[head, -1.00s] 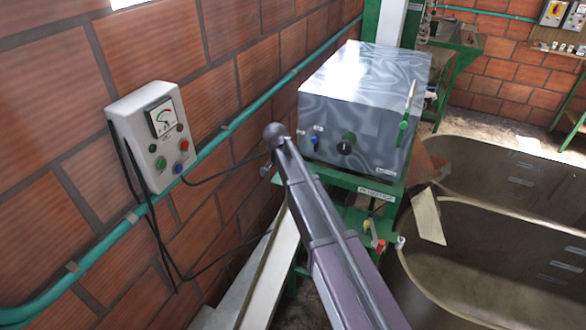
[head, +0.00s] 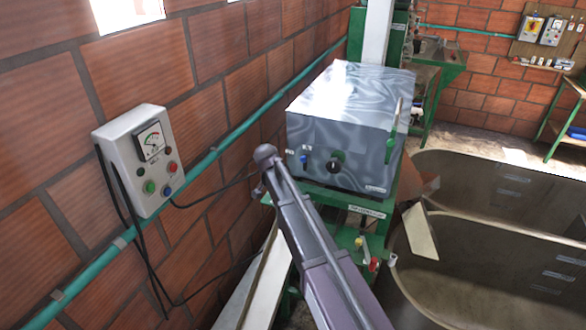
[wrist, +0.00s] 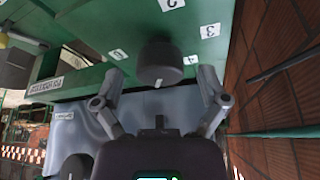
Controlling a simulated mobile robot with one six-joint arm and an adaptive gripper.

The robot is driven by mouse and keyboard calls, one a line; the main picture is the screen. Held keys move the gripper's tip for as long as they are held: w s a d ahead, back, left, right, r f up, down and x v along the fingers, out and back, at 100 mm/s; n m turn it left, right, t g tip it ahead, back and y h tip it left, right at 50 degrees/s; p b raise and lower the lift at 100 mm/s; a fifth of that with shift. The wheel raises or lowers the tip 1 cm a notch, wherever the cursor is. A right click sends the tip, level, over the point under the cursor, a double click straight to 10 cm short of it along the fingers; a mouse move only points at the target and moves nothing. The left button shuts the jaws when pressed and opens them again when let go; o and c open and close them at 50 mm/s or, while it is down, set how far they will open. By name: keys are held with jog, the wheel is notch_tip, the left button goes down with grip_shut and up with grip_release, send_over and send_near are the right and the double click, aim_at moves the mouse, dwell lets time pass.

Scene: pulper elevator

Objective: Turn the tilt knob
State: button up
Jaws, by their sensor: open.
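A dark round knob (wrist: 158,64) with a pale mark on its edge sits on a green panel (wrist: 115,20) in the wrist view. White labels with numbers, such as 2 and 3, lie around it. I take it to be the tilt knob. My gripper (wrist: 160,82) is open, and its two fingers show on either side of the knob in the picture. I see no contact, and the depth between fingers and knob is unclear. In the head view neither my gripper nor this numbered knob shows.
A shiny grey box (head: 350,100) with its own black knob (head: 337,160) stands on a green frame. A control box (head: 140,158) with cables hangs on the brick wall (head: 60,150) at left. Large tubs (head: 490,250) stand at right.

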jog(key=n+y, duration=0.1)
jog(key=n, duration=0.3)
jog(key=shift+t, duration=0.4)
jog(key=shift+d+n+y, duration=0.1)
jog(key=shift+n+y, duration=0.9)
jog(key=shift+n, duration=1)
jog(key=shift+n+y, duration=0.8)
jog(key=shift+n, duration=1.3)
jog(key=shift+n+g+y, duration=0.6)
jog(key=shift+n+y, duration=0.1)
jog(key=shift+n, duration=1.4)
jog(key=p+v, duration=1.2)
jog(key=v, duration=0.2)
jog(key=shift+p, duration=0.4)
